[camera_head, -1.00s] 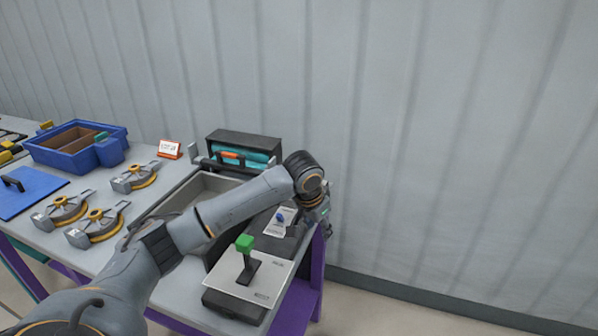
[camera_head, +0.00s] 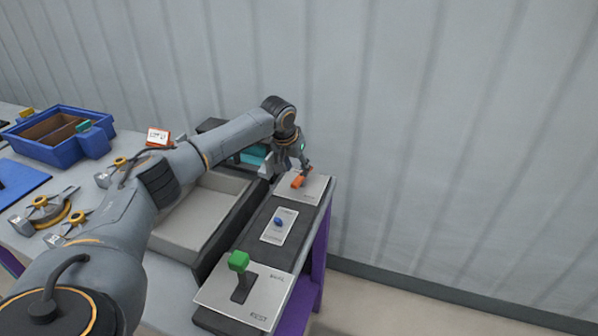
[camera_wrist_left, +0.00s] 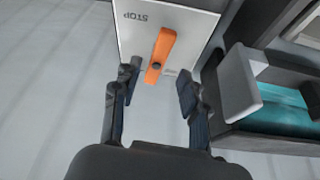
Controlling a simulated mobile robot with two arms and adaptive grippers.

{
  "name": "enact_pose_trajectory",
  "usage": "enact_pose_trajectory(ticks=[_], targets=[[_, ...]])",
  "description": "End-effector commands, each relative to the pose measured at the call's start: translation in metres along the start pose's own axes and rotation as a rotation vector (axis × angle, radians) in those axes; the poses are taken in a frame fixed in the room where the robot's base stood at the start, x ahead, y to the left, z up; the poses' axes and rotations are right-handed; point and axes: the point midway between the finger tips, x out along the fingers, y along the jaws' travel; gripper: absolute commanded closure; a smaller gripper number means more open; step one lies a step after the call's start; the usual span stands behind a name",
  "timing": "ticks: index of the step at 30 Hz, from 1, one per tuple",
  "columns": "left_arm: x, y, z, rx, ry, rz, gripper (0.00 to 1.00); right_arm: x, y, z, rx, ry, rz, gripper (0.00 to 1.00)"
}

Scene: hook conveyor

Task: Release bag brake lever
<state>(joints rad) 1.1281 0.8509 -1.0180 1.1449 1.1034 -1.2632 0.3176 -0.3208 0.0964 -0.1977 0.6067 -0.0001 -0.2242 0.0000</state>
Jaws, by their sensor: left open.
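An orange lever (camera_head: 298,181) sits on a pale plate at the far end of the control panel; in the left wrist view the orange lever (camera_wrist_left: 160,52) lies on a plate (camera_wrist_left: 128,38) marked STOP. My left gripper (camera_head: 304,170) is over the far end of this plate. In the left wrist view my left gripper (camera_wrist_left: 157,82) is open, with one finger on each side of the lever's near end and gaps to both. A green-knobbed lever (camera_head: 239,262) stands upright on the near plate, and a blue knob (camera_head: 279,222) sits between them. My right gripper is out of view.
A grey tray (camera_head: 195,222) lies left of the panel. A dark box with teal contents (camera_wrist_left: 285,112) stands close beside the lever plate. Ring-shaped hook parts (camera_head: 47,212) and a blue bin (camera_head: 62,150) are further left. A corrugated wall (camera_head: 430,130) stands behind.

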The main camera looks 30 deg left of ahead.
Motion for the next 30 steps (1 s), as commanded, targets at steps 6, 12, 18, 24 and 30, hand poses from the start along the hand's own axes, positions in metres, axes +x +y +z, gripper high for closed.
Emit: enact_pose_trajectory(ticks=[6, 12, 18, 24, 30], targets=[[0.032, 0.001, 0.000, 0.001, -0.001, 0.002, 0.57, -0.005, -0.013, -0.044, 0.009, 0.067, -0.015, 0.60], [0.043, 0.001, 0.000, 0.001, 0.001, 0.001, 0.57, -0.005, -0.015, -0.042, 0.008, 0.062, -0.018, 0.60], [0.043, 0.001, 0.000, 0.002, 0.001, 0.000, 0.57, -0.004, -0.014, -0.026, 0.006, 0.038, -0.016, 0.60], [0.043, 0.000, 0.000, 0.001, 0.001, 0.000, 0.89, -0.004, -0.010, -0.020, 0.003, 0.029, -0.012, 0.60], [0.042, 0.001, 0.000, 0.000, 0.001, 0.000, 1.00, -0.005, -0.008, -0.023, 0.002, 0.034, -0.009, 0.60]])
